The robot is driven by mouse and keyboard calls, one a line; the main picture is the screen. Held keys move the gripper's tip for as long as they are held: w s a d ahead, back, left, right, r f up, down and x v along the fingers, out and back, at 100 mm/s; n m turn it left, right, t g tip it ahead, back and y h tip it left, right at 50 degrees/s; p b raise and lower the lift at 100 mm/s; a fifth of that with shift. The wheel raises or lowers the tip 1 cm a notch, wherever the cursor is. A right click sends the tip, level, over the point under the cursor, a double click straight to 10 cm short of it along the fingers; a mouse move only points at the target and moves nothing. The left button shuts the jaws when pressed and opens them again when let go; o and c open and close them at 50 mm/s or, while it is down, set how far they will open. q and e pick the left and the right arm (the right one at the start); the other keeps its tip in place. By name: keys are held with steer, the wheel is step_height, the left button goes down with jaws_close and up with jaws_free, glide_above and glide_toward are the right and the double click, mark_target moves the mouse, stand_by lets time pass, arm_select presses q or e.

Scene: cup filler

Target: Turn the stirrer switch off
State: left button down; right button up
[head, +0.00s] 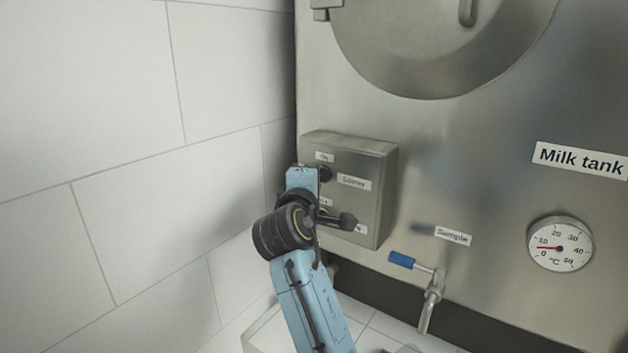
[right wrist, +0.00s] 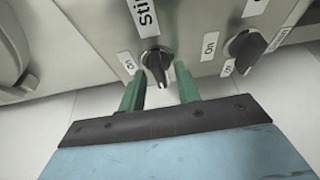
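The stirrer switch is a black rotary knob (right wrist: 158,62) beside a label that begins "Stir" in the right wrist view. It sits on a metal control box (head: 378,165) on the milk tank's front. My right gripper (right wrist: 160,80) is open, its green fingers on either side of the stirrer knob, with gaps visible between fingers and knob. I cannot tell whether the tips reach its depth. In the head view my blue hand (head: 301,179) is in front of the box and hides part of its face; its fingertips are hidden there. My left gripper is not in view.
A second black knob (right wrist: 243,47) sits right of the stirrer knob in the right wrist view. The milk tank (head: 460,150) carries a blue-handled sample tap (head: 402,260) and a temperature gauge (head: 560,244). A white tiled wall (head: 120,150) stands close on the left.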

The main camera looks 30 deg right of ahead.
steer(key=b+v, duration=0.3)
steer(key=v, duration=1)
steer(key=shift+s, duration=0.15)
steer(key=shift+a+r, duration=0.1)
